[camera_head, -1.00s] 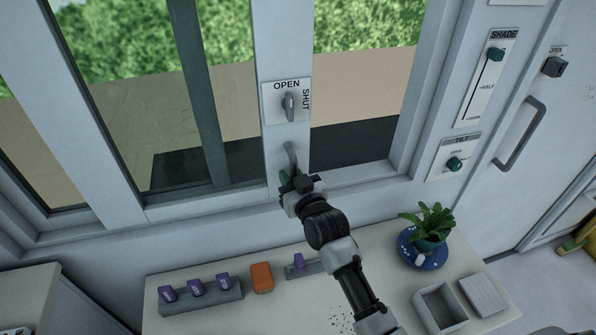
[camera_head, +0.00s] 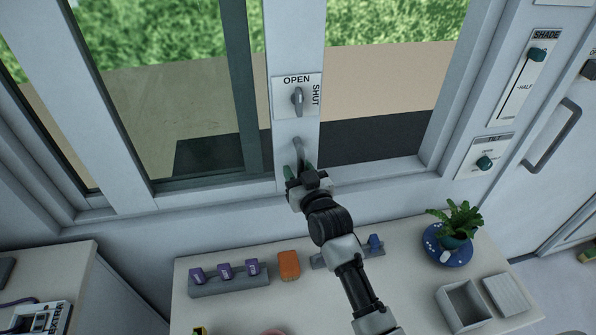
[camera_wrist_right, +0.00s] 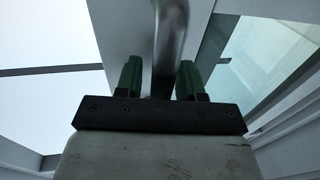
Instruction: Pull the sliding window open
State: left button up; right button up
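The sliding window's pale upright (camera_head: 282,150) carries a latch knob (camera_head: 297,98) on an OPEN/SHUT plate; the knob stands upright, towards OPEN. Below it is a grey curved pull handle (camera_head: 299,146), which also shows in the right wrist view (camera_wrist_right: 168,40). My right gripper (camera_head: 302,173) is at the handle's lower end. In the right wrist view its green fingertips (camera_wrist_right: 160,80) stand apart, one on each side of the handle. A gap shows on the left side; contact on the right is unclear. A clear stretch lies between the upright and the right window frame. My left gripper is out of view.
Below the window a table (camera_head: 222,318) holds a grey rack (camera_head: 230,285) of purple blocks, an orange block (camera_head: 289,265), a potted plant (camera_head: 455,238) and an open box (camera_head: 464,305). SHADE (camera_head: 522,75) and TILT (camera_head: 486,157) panels are on the wall at right.

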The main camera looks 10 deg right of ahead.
jog(key=shift+o, duration=0.2)
jog(key=shift+s+d, duration=0.1)
jog(key=shift+s, duration=0.25)
jog(key=b+v, duration=0.2)
jog(key=v, duration=0.8)
jog(key=shift+d, duration=0.1)
